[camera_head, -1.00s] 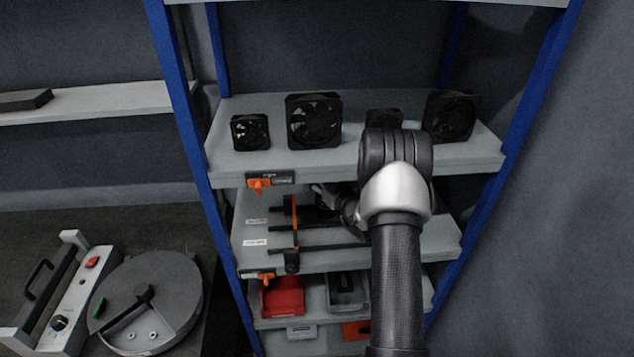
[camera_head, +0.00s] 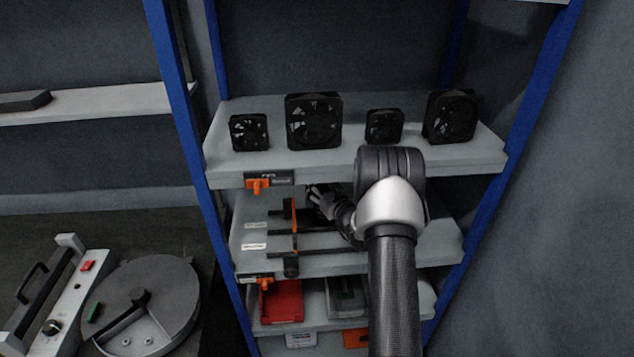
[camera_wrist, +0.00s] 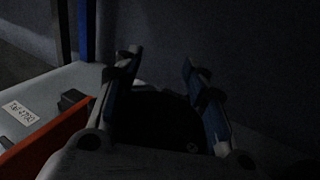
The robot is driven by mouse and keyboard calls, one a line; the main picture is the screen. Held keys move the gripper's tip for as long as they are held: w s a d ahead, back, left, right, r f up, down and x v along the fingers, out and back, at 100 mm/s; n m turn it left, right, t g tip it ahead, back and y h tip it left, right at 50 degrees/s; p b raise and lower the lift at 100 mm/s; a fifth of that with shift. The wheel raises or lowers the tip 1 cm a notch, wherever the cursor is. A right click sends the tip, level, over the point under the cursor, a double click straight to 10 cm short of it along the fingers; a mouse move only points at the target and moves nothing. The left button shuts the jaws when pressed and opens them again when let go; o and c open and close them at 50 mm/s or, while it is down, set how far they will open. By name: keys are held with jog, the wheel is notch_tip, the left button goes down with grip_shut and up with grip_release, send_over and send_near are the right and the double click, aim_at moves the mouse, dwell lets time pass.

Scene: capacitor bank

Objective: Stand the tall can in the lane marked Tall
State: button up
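My gripper (camera_head: 316,195) reaches into the middle shelf from the right, under the upper shelf. In the wrist view its two fingers (camera_wrist: 160,66) stand apart with a gap between them, and no can shows clearly there. A dark patch fills the space between the finger bases; I cannot tell what it is. Lanes on the middle shelf (camera_head: 340,266) are split by black dividers (camera_head: 330,252), with white labels (camera_head: 254,246) at the left edge, too small to read. A white label (camera_wrist: 18,113) also lies in the wrist view, its wording unclear. The tall can is not clearly visible.
An orange upright strip (camera_head: 293,222) stands close to the gripper. Fans, including a large one (camera_head: 314,121), stand on the upper shelf (camera_head: 350,166). Blue posts (camera_head: 186,120) flank the rack. A red bin (camera_head: 282,301) sits on the shelf below.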

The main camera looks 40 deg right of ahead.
jog(key=o, duration=0.8)
jog(key=shift+r, duration=0.1)
jog(key=s+a+p, duration=0.2)
jog(key=s+p, duration=0.1)
jog(key=s, duration=0.9)
jog(key=shift+r, duration=0.2)
